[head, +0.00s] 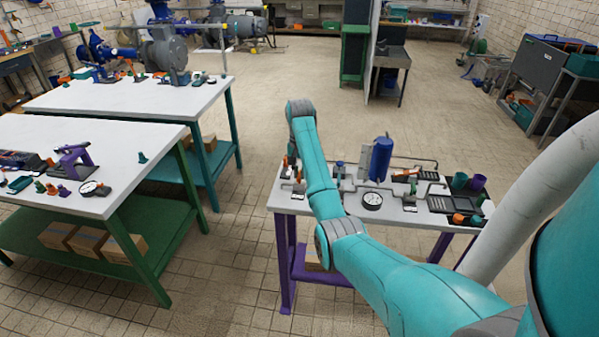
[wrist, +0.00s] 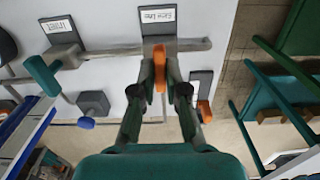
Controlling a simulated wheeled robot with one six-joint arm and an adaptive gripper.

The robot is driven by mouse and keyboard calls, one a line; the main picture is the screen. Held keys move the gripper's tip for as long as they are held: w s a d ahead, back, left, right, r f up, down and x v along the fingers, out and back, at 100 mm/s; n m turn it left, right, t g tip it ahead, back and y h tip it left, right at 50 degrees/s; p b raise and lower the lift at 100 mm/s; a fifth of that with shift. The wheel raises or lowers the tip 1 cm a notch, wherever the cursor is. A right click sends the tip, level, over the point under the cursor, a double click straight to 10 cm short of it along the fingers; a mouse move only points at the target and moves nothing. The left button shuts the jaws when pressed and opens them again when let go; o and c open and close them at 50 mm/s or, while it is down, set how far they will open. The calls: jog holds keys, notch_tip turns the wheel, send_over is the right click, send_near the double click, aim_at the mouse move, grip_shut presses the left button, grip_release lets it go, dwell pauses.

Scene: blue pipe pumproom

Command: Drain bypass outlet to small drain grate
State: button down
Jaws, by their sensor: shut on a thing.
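In the wrist view, my gripper (wrist: 159,88) is shut on an orange valve handle (wrist: 160,68). The handle sits on a grey horizontal pipe (wrist: 190,45), below a dark plate with a white label (wrist: 158,15) whose words are hard to read. In the head view my arm reaches over the left end of the white bench (head: 325,222), and my gripper is hidden. A dark ridged panel (head: 440,205), possibly a grate, lies at that bench's right end; I cannot tell if it is the small drain grate.
A teal handle (wrist: 42,75) and a label reading Inlet (wrist: 58,25) are to the left in the wrist view. A blue cylinder (head: 381,158) and a round gauge (head: 372,200) stand on the bench. Two other white tables are at left. Open tiled floor lies between.

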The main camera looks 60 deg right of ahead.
dwell(0.4)
jog(key=c, duration=1.2)
grip_release()
